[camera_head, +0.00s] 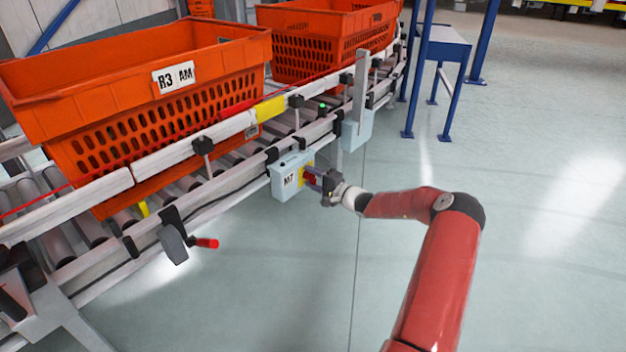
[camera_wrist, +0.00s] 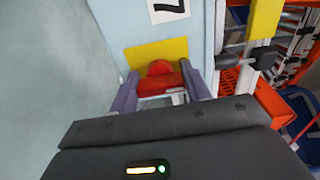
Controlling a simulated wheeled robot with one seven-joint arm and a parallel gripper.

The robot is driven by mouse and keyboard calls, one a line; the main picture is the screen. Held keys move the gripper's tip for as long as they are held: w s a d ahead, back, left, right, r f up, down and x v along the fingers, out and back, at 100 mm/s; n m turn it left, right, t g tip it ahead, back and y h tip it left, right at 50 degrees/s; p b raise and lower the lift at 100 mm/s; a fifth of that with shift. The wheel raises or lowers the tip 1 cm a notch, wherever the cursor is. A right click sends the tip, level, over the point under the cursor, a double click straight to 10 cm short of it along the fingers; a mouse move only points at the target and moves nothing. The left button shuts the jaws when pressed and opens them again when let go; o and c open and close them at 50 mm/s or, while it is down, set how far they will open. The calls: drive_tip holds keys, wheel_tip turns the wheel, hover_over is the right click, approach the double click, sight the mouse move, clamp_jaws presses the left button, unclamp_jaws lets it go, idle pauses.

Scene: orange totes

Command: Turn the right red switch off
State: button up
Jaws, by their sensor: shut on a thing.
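The right red switch (camera_wrist: 160,78) is a red knob on a yellow plate (camera_wrist: 155,53) on the side of a light blue-grey box marked M7 (camera_head: 286,180). The box hangs on the conveyor's side. My gripper (camera_wrist: 163,92) has its two purple-grey fingers on either side of the red knob and is shut on it. In the head view my gripper (camera_head: 316,181) meets the box's yellow face and mostly hides the knob. Another red-handled switch (camera_head: 206,243) on a grey lever mount sits further left on the conveyor.
Orange totes (camera_head: 180,85) stand on the roller conveyor (camera_head: 235,165) behind the box. A second grey box (camera_head: 357,130) with an upright post is just right of M7. A blue-legged table (camera_head: 443,45) stands at the back. The floor (camera_head: 540,200) on the right is clear.

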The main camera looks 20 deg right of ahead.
drive_tip(key=shift+f, duration=0.1)
drive_tip(key=o, duration=1)
drive_tip(key=shift+c, duration=0.2)
drive_tip(key=v, duration=0.8)
drive_tip(key=shift+p, duration=0.45)
drive_tip(key=shift+w+a, duration=0.1)
drive_tip(key=shift+a, duration=0.05)
